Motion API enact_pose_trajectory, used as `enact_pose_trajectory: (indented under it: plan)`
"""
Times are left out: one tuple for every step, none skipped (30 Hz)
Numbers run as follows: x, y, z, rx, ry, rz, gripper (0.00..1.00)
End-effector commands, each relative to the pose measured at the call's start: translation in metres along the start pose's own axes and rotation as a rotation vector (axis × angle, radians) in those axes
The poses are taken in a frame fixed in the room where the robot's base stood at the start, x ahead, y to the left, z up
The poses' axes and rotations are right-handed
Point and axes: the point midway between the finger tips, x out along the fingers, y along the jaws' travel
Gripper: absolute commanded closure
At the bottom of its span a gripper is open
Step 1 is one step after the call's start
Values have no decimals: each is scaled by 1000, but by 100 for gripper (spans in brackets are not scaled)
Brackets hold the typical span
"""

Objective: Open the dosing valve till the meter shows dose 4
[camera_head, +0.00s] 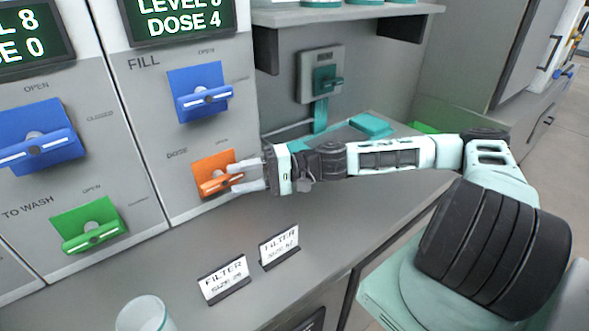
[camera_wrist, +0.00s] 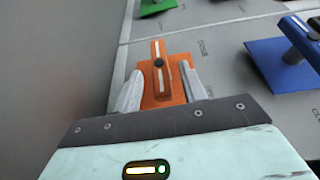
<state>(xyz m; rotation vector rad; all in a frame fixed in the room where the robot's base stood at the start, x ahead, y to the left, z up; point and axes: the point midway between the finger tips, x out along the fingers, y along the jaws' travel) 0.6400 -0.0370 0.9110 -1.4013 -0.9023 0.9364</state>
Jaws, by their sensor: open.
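The dosing valve is an orange plate with an orange lever handle (camera_head: 216,183) on the grey panel, beside the word DOSE. My gripper (camera_head: 250,176) is at the valve, with its fingers open. In the wrist view the orange valve (camera_wrist: 159,66) lies between the two fingertips (camera_wrist: 165,88), one on each side of it. I cannot tell whether either finger touches the handle. The meter (camera_head: 180,19) at the top of the panel reads DOSE 4; its LEVEL digit is partly cut off.
A blue valve (camera_head: 203,97) marked FILL sits above the orange one. A green valve (camera_head: 90,228) and another blue valve (camera_head: 40,150) are on the left panel. Two FILTER cards (camera_head: 225,280) and a clear cup (camera_head: 144,314) stand on the counter below.

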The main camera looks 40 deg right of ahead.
Motion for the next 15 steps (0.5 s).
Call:
enact_pose_trajectory:
  plan:
    - [-14,2,-1,-1,7,3,58]
    - [-21,2,-1,-1,8,3,58]
    - [-31,2,-2,-1,8,3,58]
    - [-38,2,-2,-1,7,3,58]
    - [-45,2,-1,-1,8,3,58]
    - [-55,2,-1,-1,8,4,58]
    - [-62,2,-1,-1,7,3,58]
    - [-68,2,-1,0,8,3,58]
    - [-78,2,-1,0,8,3,58]
    - [-84,2,-1,0,7,3,58]
    - [-90,2,-1,0,7,4,58]
    - [-97,2,-1,0,6,3,58]
    - [-103,2,-1,-1,6,3,58]
    - [-107,2,0,-1,5,3,58]
    - [-113,2,-1,-1,5,3,58]
